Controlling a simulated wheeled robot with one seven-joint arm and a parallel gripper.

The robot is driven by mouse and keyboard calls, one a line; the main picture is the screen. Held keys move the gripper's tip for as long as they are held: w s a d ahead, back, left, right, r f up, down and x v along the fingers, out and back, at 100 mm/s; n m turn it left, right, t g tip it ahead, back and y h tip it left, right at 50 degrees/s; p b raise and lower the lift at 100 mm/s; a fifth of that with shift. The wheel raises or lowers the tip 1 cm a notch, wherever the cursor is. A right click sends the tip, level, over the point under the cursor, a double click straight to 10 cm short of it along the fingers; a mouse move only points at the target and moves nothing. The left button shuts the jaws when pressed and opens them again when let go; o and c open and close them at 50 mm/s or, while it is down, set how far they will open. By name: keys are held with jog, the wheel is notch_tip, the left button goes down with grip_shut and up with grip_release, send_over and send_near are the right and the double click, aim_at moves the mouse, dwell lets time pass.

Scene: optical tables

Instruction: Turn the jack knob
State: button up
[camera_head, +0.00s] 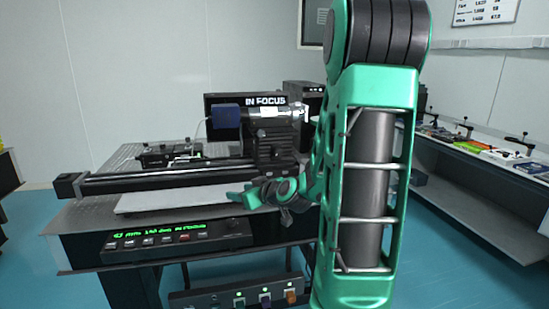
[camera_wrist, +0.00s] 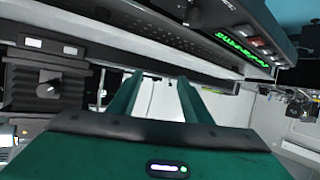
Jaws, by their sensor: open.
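A black jack (camera_head: 275,150) stands on the optical table behind my gripper in the head view, with a blue and silver camera unit (camera_head: 255,114) on top. Its knob is not clear there. In the wrist view a black block at the left, which looks like the jack (camera_wrist: 43,72), carries a dark round knob (camera_wrist: 47,84). My gripper (camera_head: 238,197) is above the table's front part, near the light plate. In the wrist view its two green fingers (camera_wrist: 158,85) are spread with nothing between them. The knob lies left of the fingers, not touching them.
A long black rail (camera_head: 160,178) crosses the table, with a light flat plate (camera_head: 175,198) before it. A control panel with green text (camera_head: 170,236) is at the front edge. A screen reading "IN FOCUS" (camera_head: 225,102) stands behind. A side bench (camera_head: 480,155) is at right.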

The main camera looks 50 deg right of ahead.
jog(key=s+d+r+m+t+h, duration=0.2)
jog(key=d+r+m+h, duration=0.15)
jog(key=d, duration=0.65)
jog(key=m+h, duration=0.2)
jog(key=h, duration=0.3)
send_near(278, 154)
jog(key=shift+m, duration=0.25)
jog(key=shift+x, duration=4.55)
jog(key=shift+d+r, duration=0.1)
jog(key=c, duration=1.1)
